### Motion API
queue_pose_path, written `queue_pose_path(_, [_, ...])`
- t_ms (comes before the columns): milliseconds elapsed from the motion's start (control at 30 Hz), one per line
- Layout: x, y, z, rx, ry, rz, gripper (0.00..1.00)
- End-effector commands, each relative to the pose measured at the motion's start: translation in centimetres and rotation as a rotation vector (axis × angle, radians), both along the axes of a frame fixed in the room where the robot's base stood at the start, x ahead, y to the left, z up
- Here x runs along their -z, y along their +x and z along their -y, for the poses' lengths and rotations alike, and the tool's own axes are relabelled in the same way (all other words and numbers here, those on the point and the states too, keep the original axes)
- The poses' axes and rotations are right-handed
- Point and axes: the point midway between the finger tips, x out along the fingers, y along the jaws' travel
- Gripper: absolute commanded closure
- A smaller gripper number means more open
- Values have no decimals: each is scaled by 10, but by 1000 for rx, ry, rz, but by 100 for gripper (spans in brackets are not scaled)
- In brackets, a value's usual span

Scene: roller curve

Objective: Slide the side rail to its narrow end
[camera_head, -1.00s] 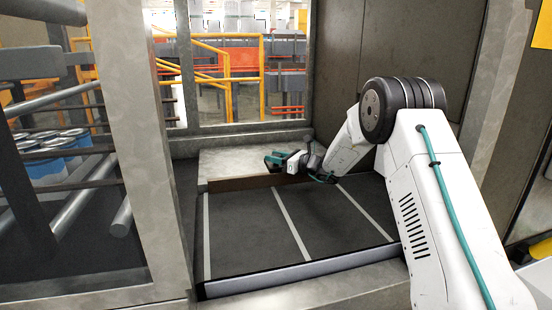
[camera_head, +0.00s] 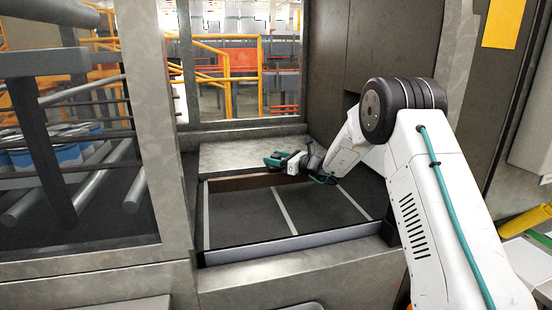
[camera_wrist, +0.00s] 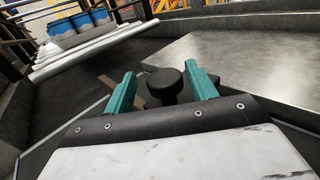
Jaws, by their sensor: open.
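The side rail (camera_head: 240,183) is a brown bar along the far edge of a dark belt with pale cross stripes. My gripper (camera_head: 298,164) is at the right part of this rail. In the wrist view, my gripper (camera_wrist: 160,76) has its two teal fingers spread, one on each side of a round black knob (camera_wrist: 165,84). A gap seems to show between the knob and each finger. A brown strip, apparently the rail, shows behind the knob. My gripper hides part of the rail in the head view.
The belt's pale front edge (camera_head: 290,248) faces me. A flat metal ledge (camera_head: 250,155) lies behind the rail. A metal post (camera_head: 150,110) stands at left, with rollers (camera_head: 85,190) and blue-and-white cans (camera_head: 65,155) beyond it. A dark wall (camera_head: 385,50) stands behind my arm.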

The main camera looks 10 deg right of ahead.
Motion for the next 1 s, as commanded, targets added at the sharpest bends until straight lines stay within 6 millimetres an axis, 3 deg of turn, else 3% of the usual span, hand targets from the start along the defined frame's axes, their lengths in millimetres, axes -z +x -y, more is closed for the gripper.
queue_pose_path(333, [-1,-2,4,3,-1,2,44])
queue_pose_path(700, [-1,-44,46,4,0,0,44])
queue_pose_path(1000, [-1,-56,56,2,0,1,44])
